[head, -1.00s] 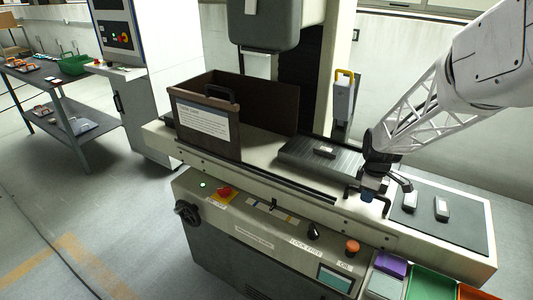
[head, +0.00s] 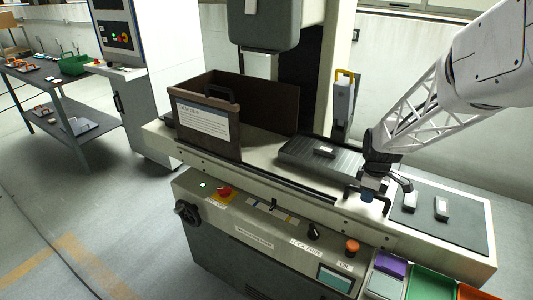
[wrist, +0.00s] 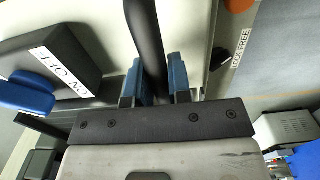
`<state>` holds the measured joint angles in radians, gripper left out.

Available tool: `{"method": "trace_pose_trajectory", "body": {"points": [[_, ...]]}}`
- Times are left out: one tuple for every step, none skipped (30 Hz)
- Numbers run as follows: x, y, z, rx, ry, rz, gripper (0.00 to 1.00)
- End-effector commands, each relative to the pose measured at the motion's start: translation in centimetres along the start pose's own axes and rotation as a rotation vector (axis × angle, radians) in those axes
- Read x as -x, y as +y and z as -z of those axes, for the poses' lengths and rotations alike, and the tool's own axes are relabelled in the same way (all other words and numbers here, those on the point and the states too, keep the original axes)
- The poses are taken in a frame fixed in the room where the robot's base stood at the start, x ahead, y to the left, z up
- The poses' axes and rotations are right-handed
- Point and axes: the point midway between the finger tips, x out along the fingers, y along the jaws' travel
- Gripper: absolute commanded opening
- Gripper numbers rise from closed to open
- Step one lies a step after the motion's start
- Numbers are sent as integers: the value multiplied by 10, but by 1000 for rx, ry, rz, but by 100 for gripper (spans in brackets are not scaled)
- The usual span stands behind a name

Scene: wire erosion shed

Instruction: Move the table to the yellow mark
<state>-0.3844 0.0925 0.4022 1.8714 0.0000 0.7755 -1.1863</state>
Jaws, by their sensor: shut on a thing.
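The table (head: 262,146) is the long cream slide across the machine, carrying a dark ribbed plate (head: 298,150). A black handle (head: 349,190) stands at its front edge; in the wrist view it is a dark bar (wrist: 146,40). My gripper (head: 368,194) is shut on this handle, with blue fingers (wrist: 153,80) on both sides of the bar. A small strip with blue and yellow marks (head: 288,216) is on the machine's front, left of the gripper. A thin dark pointer (head: 273,204) stands by it. Their exact alignment is too small to tell.
A brown open box (head: 270,103) stands on the table's left part. A LOCK/FREE knob (head: 313,231) and an orange button (head: 352,246) are on the front panel. Small blocks lie on the right-hand mat (head: 425,222). Coloured bins (head: 430,283) stand front right.

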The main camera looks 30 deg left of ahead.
Motion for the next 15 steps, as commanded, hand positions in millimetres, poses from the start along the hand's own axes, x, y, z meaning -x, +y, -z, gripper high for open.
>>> {"method": "trace_pose_trajectory", "body": {"points": [[0,0,0,0,0,0,0],[0,0,0,0,0,0,0],[0,0,0,0,0,0,0],[0,0,0,0,0,0,0],[0,0,0,0,0,0,0],[0,0,0,0,0,0,0],[0,0,-1,0,0,0,0],[0,0,-1,0,0,0,0],[0,0,-2,0,0,0,0],[0,0,-3,-1,0,0,0],[0,0,-3,-1,0,0,0],[0,0,-5,-1,0,0,0],[0,0,-6,-1,0,0,0],[0,0,-6,-1,0,0,0],[0,0,-8,-1,0,0,0]]}}
